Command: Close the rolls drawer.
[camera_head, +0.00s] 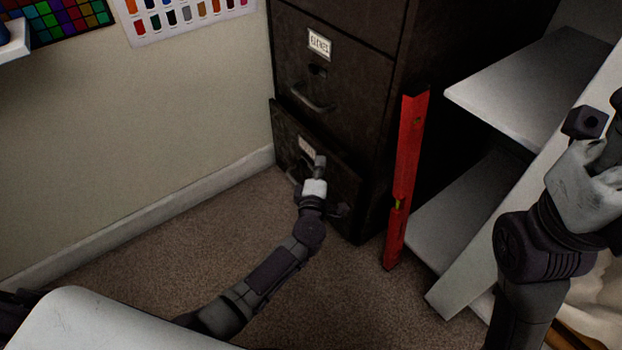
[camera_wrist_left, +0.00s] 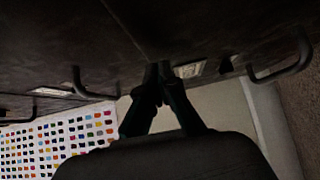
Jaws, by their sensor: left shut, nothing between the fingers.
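A dark metal cabinet (camera_head: 335,62) stands in the corner. Its lowest drawer front (camera_head: 345,192) has a small pale label (camera_head: 307,144), too blurred to read, and juts slightly beyond the drawer above. My left gripper (camera_head: 320,160) is shut and empty, in front of this drawer near its label and covering part of its handle. I cannot tell whether it touches the front. In the left wrist view its fingertips (camera_wrist_left: 165,70) meet close to the dark drawer fronts, with handles (camera_wrist_left: 285,62) on both sides. My right gripper (camera_head: 602,112) is raised at the right edge, partly cut off.
A red spirit level (camera_head: 404,180) leans upright beside the cabinet's right edge. White shelves (camera_head: 530,85) stand to the right. A wall with a baseboard (camera_head: 165,207) runs along the left. The brown carpet (camera_head: 215,225) before the drawer is clear apart from my arm.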

